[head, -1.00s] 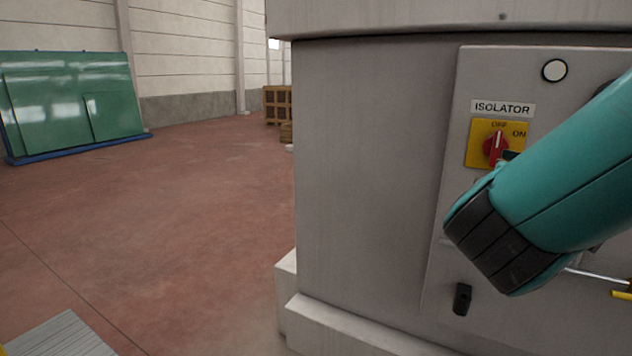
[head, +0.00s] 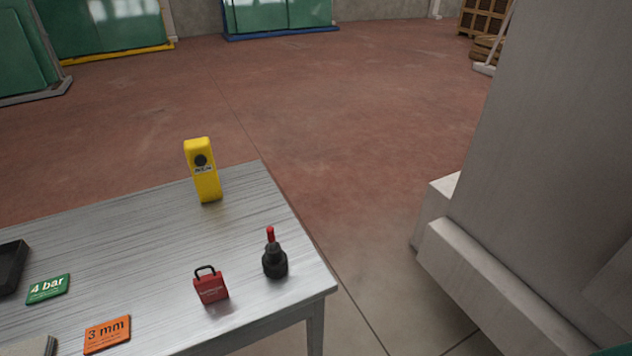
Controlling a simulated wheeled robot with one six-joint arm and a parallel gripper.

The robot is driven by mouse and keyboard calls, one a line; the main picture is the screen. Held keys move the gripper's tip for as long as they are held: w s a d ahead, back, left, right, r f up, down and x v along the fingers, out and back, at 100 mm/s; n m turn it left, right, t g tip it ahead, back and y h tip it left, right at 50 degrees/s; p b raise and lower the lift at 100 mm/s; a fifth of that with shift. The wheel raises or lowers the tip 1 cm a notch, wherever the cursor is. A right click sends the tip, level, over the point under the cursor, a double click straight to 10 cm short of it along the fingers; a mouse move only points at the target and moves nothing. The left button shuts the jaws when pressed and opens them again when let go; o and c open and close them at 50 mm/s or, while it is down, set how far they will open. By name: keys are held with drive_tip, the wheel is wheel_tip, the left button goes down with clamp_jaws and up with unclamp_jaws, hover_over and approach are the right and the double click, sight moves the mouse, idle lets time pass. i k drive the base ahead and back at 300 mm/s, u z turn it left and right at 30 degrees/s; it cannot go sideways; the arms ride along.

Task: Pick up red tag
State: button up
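A small red block-shaped tag (head: 211,289) with a black loop on top, like a padlock, stands on the metal table (head: 150,235) near its front right part. Pale lettering shows on its face, too small to read. It is the only red tag-like thing in view. My gripper is not in view, so whether it is open or holds anything does not show. A sliver of teal at the bottom right corner looks like my arm.
Right of the tag stands a black bottle-shaped thing with a red tip (head: 274,259). A yellow device (head: 203,172) stands behind. A green "4 bar" plate (head: 48,289), an orange "3 mm" plate (head: 107,334) and a black tray (head: 10,268) lie left. A grey machine (head: 545,150) fills the right.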

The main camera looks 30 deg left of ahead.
sight(211, 287)
drive_tip(key=u, duration=1.75)
drive_tip(key=i, duration=0.2)
drive_tip(key=u, duration=1.15)
